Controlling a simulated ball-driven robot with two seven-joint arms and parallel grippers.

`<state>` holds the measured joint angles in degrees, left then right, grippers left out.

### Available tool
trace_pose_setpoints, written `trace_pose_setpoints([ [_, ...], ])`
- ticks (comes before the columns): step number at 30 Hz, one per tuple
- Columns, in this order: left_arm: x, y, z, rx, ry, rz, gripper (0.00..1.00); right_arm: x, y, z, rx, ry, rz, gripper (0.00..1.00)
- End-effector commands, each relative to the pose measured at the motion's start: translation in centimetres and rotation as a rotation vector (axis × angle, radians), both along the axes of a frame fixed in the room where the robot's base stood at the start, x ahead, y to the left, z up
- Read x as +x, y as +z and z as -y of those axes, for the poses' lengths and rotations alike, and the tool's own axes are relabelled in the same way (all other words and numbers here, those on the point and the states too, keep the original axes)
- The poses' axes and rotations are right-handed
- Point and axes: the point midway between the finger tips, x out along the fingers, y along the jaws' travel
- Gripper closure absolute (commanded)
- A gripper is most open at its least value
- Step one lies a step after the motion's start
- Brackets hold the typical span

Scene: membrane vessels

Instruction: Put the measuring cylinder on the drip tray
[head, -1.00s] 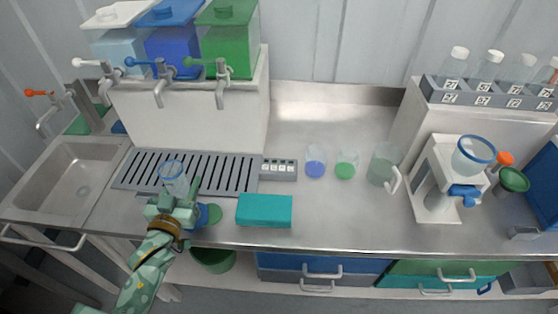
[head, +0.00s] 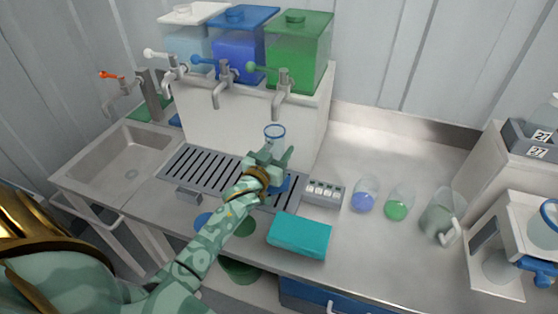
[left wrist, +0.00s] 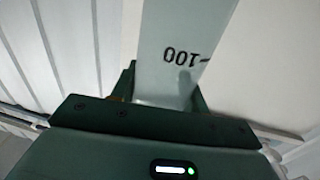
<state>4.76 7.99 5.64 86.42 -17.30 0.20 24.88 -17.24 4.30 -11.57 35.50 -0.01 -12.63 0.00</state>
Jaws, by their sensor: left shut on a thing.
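The measuring cylinder (head: 274,134) is clear with a blue rim and stands roughly upright in my left gripper (head: 270,158). A blue part, seemingly its base, shows below the gripper. In the left wrist view the cylinder (left wrist: 182,50) carries a "100" mark, between the dark jaws of the left gripper (left wrist: 165,92). The drip tray (head: 170,168) is a grey slotted plate below the dispenser taps. The cylinder appears over the tray's right part; I cannot tell whether its base touches the slats. My right gripper is not in view.
Three dispensers with taps (head: 283,95) stand behind the tray. A grey button box (head: 323,192) sits at its right end. A teal block (head: 299,236) lies in front. Beakers with blue (head: 364,196) and green (head: 399,204) contents and a jug (head: 441,218) stand further right.

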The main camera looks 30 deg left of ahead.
Motion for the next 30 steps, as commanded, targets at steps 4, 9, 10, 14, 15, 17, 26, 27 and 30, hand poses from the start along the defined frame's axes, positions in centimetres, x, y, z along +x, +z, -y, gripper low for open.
trace_pose_setpoints([
  [4, 0.3, -1.2, 0.0, -0.001, 0.0, -0.002, 0.79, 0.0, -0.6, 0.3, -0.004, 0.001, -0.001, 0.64],
  [9, 0.3, -3.7, 0.0, -0.002, 0.0, -0.001, 0.79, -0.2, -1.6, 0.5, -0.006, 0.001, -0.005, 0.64],
  [10, 0.3, -3.7, 0.0, -0.002, 0.0, -0.001, 0.79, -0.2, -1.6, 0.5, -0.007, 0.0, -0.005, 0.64],
  [14, 0.3, -3.5, 0.0, -0.001, 0.0, 0.0, 0.79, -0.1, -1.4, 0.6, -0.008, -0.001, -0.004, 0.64],
  [15, 0.3, -3.5, 0.0, -0.001, 0.0, 0.0, 0.79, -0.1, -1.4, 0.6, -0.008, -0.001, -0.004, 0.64],
  [17, 0.3, -3.6, 0.0, -0.001, -0.001, 0.0, 0.79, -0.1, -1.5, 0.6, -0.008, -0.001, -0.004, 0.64],
  [26, 0.2, -3.7, 0.0, -0.001, -0.001, 0.0, 0.33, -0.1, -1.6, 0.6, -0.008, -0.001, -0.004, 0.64],
  [27, 0.2, -3.7, 0.0, -0.001, -0.001, 0.0, 0.33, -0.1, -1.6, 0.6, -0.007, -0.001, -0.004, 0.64],
  [30, 0.2, -3.6, 0.0, -0.001, -0.001, 0.0, 0.33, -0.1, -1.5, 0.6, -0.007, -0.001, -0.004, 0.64],
])
